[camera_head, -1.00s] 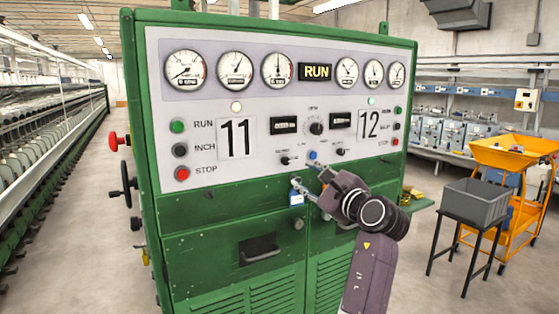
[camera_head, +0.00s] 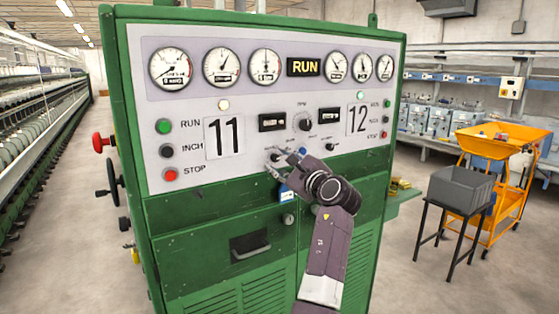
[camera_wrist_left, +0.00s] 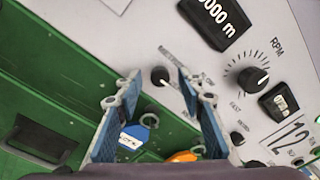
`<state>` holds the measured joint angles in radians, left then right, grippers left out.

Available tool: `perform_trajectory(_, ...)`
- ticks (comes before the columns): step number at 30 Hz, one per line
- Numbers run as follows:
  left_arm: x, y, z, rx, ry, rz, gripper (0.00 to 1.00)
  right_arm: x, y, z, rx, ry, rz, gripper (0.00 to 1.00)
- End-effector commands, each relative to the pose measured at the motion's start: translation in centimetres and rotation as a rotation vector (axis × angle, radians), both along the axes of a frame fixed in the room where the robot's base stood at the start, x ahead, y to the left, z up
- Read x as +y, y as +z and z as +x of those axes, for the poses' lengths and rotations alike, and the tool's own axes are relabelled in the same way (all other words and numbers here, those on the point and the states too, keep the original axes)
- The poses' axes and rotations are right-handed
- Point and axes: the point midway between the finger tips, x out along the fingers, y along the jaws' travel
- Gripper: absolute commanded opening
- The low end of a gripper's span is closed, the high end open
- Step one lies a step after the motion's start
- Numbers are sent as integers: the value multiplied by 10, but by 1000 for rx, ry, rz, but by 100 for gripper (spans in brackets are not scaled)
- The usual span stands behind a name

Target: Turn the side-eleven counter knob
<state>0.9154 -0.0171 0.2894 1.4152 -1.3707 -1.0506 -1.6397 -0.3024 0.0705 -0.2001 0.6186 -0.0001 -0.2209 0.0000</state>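The side-eleven counter knob is a small black knob on the pale panel, low and to the right of the number 11 plate (camera_head: 224,137). In the left wrist view this black knob (camera_wrist_left: 160,76) shows between the tips of my left gripper (camera_wrist_left: 157,84). The two fingers are spread apart, one on each side of it; I cannot tell whether they touch it. In the head view my left gripper (camera_head: 277,157) is at the panel's lower edge and largely covers the knob. My right gripper is not in view.
A larger RPM dial (camera_wrist_left: 252,80) and another small knob (camera_wrist_left: 237,138) sit to the right. A blue tag (camera_wrist_left: 134,134) and an orange tag (camera_wrist_left: 184,156) hang below the panel on the green cabinet (camera_head: 215,214).

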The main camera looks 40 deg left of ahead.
Motion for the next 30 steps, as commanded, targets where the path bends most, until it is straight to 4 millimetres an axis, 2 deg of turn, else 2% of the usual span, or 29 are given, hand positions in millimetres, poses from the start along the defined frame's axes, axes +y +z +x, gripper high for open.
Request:
perform_trajectory(2,0,0,0,0,0,0,36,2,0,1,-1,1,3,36)
perform_trajectory(12,0,0,0,0,1,-1,0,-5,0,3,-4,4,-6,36)
perform_trajectory(23,0,-2,0,-41,1,-13,0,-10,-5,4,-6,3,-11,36)
perform_trajectory(30,0,-4,-1,-177,2,-51,0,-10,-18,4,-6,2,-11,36)
